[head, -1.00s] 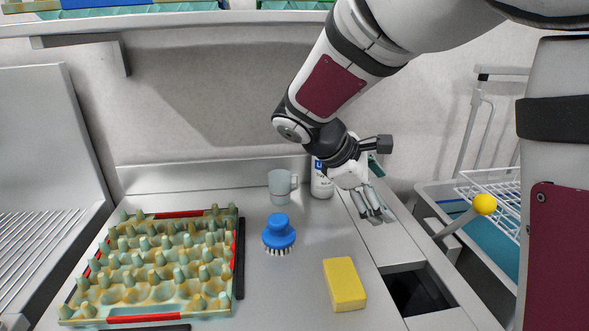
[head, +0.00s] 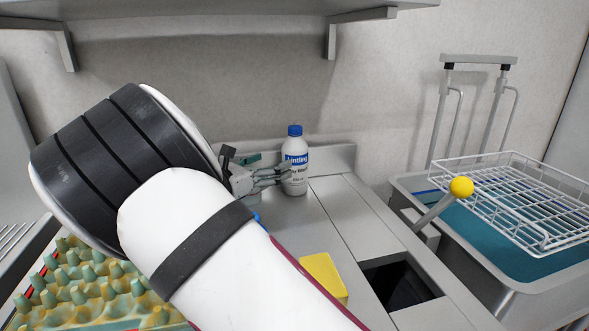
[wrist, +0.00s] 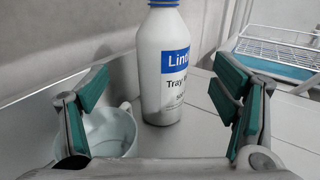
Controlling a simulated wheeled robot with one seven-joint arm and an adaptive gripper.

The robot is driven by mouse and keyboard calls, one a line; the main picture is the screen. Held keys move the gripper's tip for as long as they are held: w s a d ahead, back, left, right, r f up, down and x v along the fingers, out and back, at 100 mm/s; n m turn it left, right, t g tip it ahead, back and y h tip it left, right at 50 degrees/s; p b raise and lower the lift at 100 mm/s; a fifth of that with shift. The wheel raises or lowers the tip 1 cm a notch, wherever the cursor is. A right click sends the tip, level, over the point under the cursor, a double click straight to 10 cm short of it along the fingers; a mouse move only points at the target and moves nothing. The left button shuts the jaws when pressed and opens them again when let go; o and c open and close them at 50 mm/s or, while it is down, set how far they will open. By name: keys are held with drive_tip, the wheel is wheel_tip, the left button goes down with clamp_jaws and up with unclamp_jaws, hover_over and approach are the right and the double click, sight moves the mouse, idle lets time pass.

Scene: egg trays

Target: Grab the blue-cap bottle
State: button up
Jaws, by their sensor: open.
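The blue-cap bottle (head: 295,165) is white with a blue label and stands upright at the back of the counter in the head view. In the wrist view the bottle (wrist: 164,70) stands ahead between the open fingers, its top cut off by the frame edge. My gripper (head: 272,175) is open and empty, just left of the bottle, with its fingers pointing toward it. In the wrist view my gripper (wrist: 160,105) has its two fingers spread wide on either side of the bottle. I cannot tell how near the fingertips are to it.
A pale mug (wrist: 108,133) stands left of the bottle, close to the left finger. A yellow sponge (head: 323,276) and an egg tray (head: 75,290) lie nearer on the counter. A dark opening (head: 400,285) is at right. A wire rack (head: 510,200) rests over a sink.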

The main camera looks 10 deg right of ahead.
sight(295, 153)
drive_tip(key=b+x, duration=0.1)
drive_tip(key=x, duration=0.8)
drive_tip(key=shift+s+d+f, duration=0.1)
drive_tip(key=shift+d, duration=0.1)
drive_tip(key=c, duration=1.6)
drive_tip(key=shift+c, duration=0.6)
